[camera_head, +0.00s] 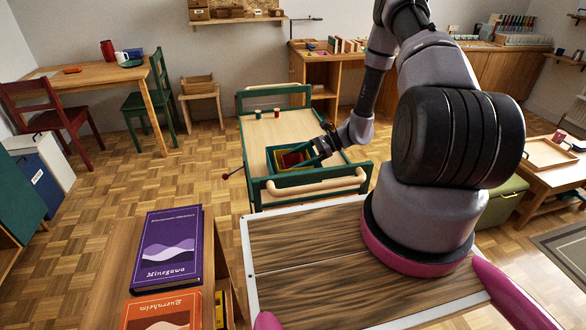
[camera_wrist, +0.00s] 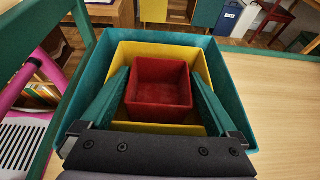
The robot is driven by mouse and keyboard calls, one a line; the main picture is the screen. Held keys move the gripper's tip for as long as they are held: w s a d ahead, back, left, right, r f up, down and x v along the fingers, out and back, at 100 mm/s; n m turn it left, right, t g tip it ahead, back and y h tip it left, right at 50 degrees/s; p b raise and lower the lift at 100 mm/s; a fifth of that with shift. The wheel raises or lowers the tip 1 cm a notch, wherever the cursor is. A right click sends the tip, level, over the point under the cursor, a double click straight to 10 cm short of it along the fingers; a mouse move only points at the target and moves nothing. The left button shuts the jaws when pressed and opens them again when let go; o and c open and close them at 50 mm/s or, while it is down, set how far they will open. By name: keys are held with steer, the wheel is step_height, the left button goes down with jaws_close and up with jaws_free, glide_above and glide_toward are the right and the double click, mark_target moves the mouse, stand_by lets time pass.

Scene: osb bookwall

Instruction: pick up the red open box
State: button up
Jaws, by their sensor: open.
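The red open box (camera_wrist: 158,92) sits nested inside a yellow open box (camera_wrist: 207,67), which sits inside a larger teal open box (camera_wrist: 234,112). In the head view the red box (camera_head: 291,159) shows small, within the yellow and teal boxes on the green-framed cart (camera_head: 262,133). My gripper (camera_wrist: 158,88) is open, with its two green fingers reaching down into the boxes, one on the left and one on the right of the red box. The red box looks empty. Whether the fingers touch its walls I cannot tell.
The cart's wooden top (camera_wrist: 285,100) is bare right of the boxes in the wrist view. Green rails edge the cart, with a wooden handle (camera_head: 317,182) at its near end. A purple book (camera_head: 168,248) lies at lower left.

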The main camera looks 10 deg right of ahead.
steer(key=c, duration=1)
steer(key=shift+r, duration=0.1)
